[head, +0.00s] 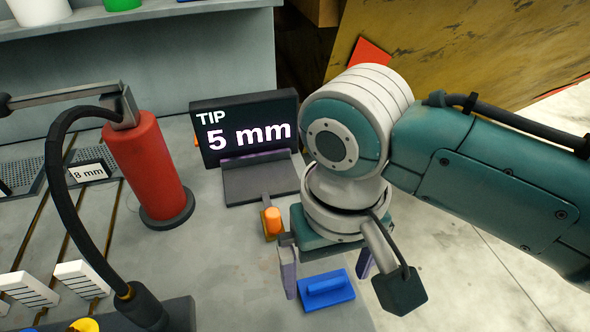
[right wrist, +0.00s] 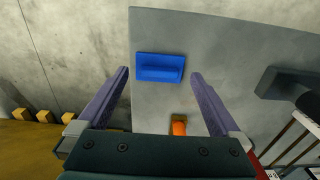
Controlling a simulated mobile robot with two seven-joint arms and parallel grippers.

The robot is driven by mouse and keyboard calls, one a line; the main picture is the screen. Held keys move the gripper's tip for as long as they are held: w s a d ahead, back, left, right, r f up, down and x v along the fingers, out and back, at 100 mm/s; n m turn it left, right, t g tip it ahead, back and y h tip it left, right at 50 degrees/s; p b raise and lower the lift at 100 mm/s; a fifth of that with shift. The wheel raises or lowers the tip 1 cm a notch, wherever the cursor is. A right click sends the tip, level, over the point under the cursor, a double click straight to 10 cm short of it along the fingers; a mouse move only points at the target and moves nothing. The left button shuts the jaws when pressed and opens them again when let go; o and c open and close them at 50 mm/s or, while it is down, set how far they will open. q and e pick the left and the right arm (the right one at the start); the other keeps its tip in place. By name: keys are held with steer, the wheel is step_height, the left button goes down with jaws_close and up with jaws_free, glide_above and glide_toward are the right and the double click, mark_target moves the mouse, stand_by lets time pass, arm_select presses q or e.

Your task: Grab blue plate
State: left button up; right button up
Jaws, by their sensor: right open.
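The blue plate (head: 326,290) lies on the grey table near its right edge, with a raised blue ridge on top. It also shows in the right wrist view (right wrist: 159,67), upper middle. My right gripper (head: 327,277) is open and empty above the table, its two purple-grey fingers apart. In the right wrist view the gripper (right wrist: 158,75) has the plate between the lines of its fingertips, with a gap on each side. The fingers do not touch the plate. My left gripper is not in view.
An orange peg (head: 272,221) stands on the table just behind the plate. Beyond it are a "TIP 5 mm" display (head: 246,130) and a red cylinder (head: 147,170) with a black cable. The table's right edge (right wrist: 136,100) is close to the plate.

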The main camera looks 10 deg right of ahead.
step_height(320, 180, down, 2)
steer(key=shift+f, duration=0.1)
steer(key=shift+c, duration=0.2)
steer(key=c, duration=1.2)
